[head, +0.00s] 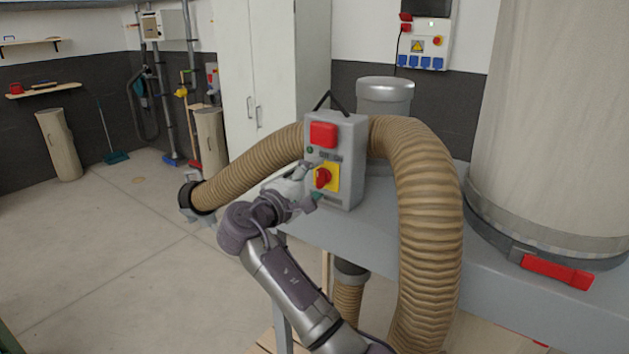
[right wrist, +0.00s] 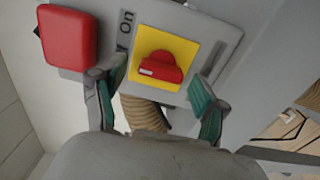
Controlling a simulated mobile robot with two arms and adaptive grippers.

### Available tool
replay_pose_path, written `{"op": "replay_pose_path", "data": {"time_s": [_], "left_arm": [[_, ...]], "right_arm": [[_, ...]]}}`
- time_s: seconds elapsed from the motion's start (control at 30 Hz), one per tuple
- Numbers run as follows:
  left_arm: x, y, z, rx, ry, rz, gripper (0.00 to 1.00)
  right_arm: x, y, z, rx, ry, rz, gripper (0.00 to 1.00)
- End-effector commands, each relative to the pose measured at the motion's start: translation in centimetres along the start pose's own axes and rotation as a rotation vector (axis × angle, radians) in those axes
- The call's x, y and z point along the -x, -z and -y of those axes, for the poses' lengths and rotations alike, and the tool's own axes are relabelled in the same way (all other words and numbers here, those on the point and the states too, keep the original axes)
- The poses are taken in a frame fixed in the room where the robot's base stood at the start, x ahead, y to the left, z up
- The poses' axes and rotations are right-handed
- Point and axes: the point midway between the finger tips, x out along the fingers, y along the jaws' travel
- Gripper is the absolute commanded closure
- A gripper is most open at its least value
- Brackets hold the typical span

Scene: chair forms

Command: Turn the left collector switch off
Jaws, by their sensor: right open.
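The grey switch box (head: 346,135) stands upright on a grey machine surface in the head view. It bears a red rotary switch (head: 322,177) on a yellow plate (head: 332,180), with a red button block (head: 323,134) above it. My right gripper (head: 314,183) is at the front of the box. In the right wrist view the red switch (right wrist: 160,66) lies between and beyond the two open green-padded fingers (right wrist: 158,88), and they do not appear to grip it. An "On" label (right wrist: 127,22) shows beside the yellow plate. My left gripper is not in view.
A ribbed tan hose (head: 425,210) arches beside and behind the box. A large pale collector bag (head: 560,120) with a red latch (head: 557,272) stands at right. A white cabinet (head: 262,70) is behind. The floor (head: 130,240) at left is mostly clear.

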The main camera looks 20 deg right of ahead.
Motion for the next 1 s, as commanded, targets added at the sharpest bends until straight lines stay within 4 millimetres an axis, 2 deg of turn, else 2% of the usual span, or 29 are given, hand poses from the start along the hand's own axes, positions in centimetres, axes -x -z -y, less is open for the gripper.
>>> {"op": "replay_pose_path", "data": {"time_s": [0.3, 0.43, 0.57, 0.87, 0.97, 1.0], "left_arm": [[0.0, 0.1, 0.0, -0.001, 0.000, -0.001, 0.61], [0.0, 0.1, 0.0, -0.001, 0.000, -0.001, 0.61], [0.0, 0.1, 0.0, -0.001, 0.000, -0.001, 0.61], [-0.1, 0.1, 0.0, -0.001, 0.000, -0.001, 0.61], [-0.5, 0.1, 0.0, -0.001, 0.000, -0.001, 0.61], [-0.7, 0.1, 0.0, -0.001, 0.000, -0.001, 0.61]], "right_arm": [[5.1, 0.1, 0.1, -0.001, 0.002, -0.004, 0.27], [6.6, 0.1, 0.1, 0.001, 0.001, -0.003, 0.27], [7.2, 0.1, 0.0, 0.000, 0.000, -0.002, 0.27], [7.1, 0.1, 0.3, 0.004, 0.003, -0.004, 0.27], [6.7, 0.6, 2.7, 0.028, 0.025, -0.024, 0.27], [6.4, 0.9, 4.4, 0.043, 0.044, -0.041, 0.27]]}}
